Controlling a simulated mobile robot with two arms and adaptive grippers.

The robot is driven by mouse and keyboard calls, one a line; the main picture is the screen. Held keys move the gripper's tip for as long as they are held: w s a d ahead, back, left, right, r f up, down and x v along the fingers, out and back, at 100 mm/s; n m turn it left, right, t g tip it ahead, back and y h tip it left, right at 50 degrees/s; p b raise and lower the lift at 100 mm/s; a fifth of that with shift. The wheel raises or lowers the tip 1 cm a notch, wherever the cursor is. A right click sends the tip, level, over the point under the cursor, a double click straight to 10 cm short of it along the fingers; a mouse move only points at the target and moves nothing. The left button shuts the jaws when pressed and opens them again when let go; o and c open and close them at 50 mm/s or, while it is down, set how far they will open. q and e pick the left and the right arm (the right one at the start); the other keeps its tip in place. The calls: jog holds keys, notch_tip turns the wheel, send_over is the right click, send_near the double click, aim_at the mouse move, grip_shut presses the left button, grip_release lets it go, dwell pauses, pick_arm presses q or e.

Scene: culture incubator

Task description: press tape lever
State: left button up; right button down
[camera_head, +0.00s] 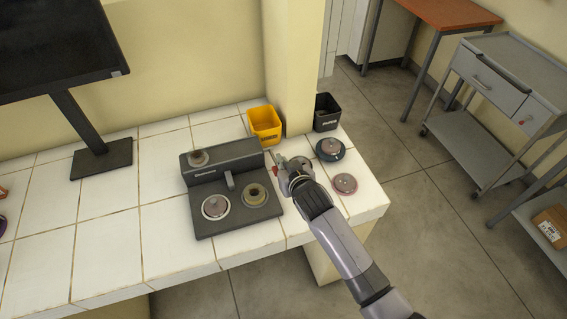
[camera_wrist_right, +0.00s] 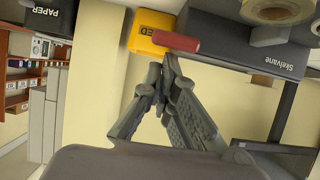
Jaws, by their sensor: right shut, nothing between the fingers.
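The dark grey tape machine (camera_head: 224,158) stands on the white tiled bench. Its labelled side also shows in the wrist view (camera_wrist_right: 258,62). A red handle (camera_head: 276,169), which looks like the lever, sticks out at its right side; it also shows in the wrist view (camera_wrist_right: 176,42), just beyond my fingertips. My right gripper (camera_head: 286,166) is to the right of the machine, beside the red handle. In the wrist view its fingers (camera_wrist_right: 160,80) are together and empty. I cannot tell whether they touch the handle. My left gripper is not in view.
A yellow bin (camera_head: 264,125) and a black bin (camera_head: 326,113) stand behind. A dark round item (camera_head: 330,149) and a pink one (camera_head: 345,184) lie right of my gripper. A monitor stand (camera_head: 102,160) is at left.

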jog(key=shift+s+d+f+t+y+b, duration=0.15)
jog(key=shift+s+f+t+b, duration=0.2)
jog(key=shift+f+b, duration=0.55)
jog(key=shift+s+f+t+y+b, duration=0.1)
jog(key=shift+f+t+b, duration=0.3)
jog(key=shift+b, duration=1.05)
jog(key=shift+s+d+f+t+y+b, duration=0.2)
jog(key=shift+f+t+b, duration=0.35)
jog(key=shift+b, duration=0.6)
jog(key=shift+s+a+f, duration=0.1)
jog(key=shift+f, duration=0.15)
jog(key=s+d+r+p, duration=0.2)
jog(key=s+d+r, duration=0.1)
jog(key=s+r, duration=0.4)
jog(key=shift+s, duration=1.1)
jog(key=shift+f, duration=0.1)
